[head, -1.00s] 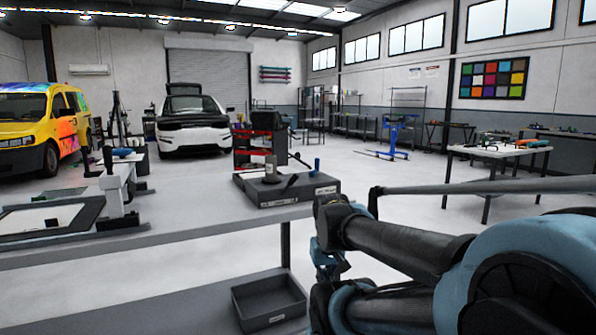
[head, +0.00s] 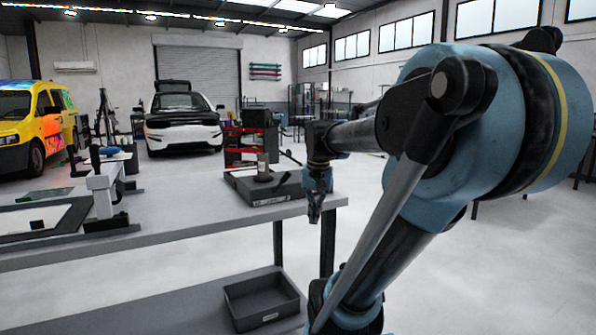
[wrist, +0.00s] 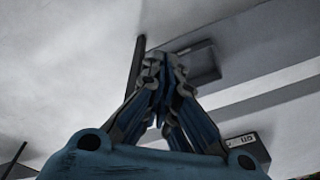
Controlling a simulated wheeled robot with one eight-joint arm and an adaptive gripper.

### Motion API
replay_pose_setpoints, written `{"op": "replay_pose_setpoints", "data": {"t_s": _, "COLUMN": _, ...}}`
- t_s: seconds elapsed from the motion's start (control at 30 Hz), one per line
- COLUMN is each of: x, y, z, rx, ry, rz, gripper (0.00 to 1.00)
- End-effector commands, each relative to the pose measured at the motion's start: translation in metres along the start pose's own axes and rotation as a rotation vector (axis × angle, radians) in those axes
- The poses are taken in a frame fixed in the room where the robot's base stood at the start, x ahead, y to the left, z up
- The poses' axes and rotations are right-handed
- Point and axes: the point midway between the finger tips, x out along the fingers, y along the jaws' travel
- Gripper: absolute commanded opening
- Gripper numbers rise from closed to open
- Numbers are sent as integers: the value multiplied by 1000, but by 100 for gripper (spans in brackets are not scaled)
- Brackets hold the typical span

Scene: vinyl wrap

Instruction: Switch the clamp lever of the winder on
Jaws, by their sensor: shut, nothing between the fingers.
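My gripper (head: 315,212) hangs fingers down at the right end of the grey bench, just beyond its right front corner. Its fingers are together and empty, also in the wrist view (wrist: 155,65). At the bench's left stands a light-grey device (head: 103,190) with an upright post, a black foot and a blue-tipped part (head: 109,151). My gripper is well to the right of it. I cannot tell for sure whether this is the winder, or which part is its clamp lever.
A dark grey box (head: 268,190) with a cylinder on it sits on the bench (head: 190,222), left of my gripper. An open black tray (head: 262,302) lies on the lower shelf. A yellow van (head: 30,125) and a white car (head: 180,120) stand behind. Floor is clear at right.

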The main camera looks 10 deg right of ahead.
Motion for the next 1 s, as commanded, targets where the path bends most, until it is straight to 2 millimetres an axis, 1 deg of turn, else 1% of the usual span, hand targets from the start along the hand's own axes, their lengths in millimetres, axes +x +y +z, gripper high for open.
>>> {"op": "replay_pose_setpoints", "data": {"t_s": 0.03, "x": -13, "y": -6, "z": -18, "rx": 39, "ry": -6, "rz": 0, "gripper": 0}}
{"op": "replay_pose_setpoints", "data": {"t_s": 0.1, "x": -30, "y": -13, "z": -41, "rx": 99, "ry": -15, "rz": 1, "gripper": 0}}
{"op": "replay_pose_setpoints", "data": {"t_s": 0.17, "x": -42, "y": -18, "z": -60, "rx": 150, "ry": -21, "rz": 2, "gripper": 0}}
{"op": "replay_pose_setpoints", "data": {"t_s": 0.3, "x": -69, "y": -32, "z": -107, "rx": 269, "ry": -38, "rz": 4, "gripper": 0}}
{"op": "replay_pose_setpoints", "data": {"t_s": 0.37, "x": -80, "y": -38, "z": -127, "rx": 321, "ry": -46, "rz": 6, "gripper": 0}}
{"op": "replay_pose_setpoints", "data": {"t_s": 0.5, "x": -100, "y": -49, "z": -174, "rx": 440, "ry": -62, "rz": 10, "gripper": 0}}
{"op": "replay_pose_setpoints", "data": {"t_s": 0.6, "x": -112, "y": -57, "z": -206, "rx": 522, "ry": -73, "rz": 15, "gripper": 0}}
{"op": "replay_pose_setpoints", "data": {"t_s": 0.7, "x": -120, "y": -63, "z": -233, "rx": 592, "ry": -83, "rz": 20, "gripper": 0}}
{"op": "replay_pose_setpoints", "data": {"t_s": 0.8, "x": -125, "y": -68, "z": -254, "rx": 645, "ry": -90, "rz": 23, "gripper": 0}}
{"op": "replay_pose_setpoints", "data": {"t_s": 0.9, "x": -128, "y": -71, "z": -267, "rx": 681, "ry": -95, "rz": 26, "gripper": 0}}
{"op": "replay_pose_setpoints", "data": {"t_s": 1.0, "x": -129, "y": -72, "z": -273, "rx": 700, "ry": -97, "rz": 27, "gripper": 0}}
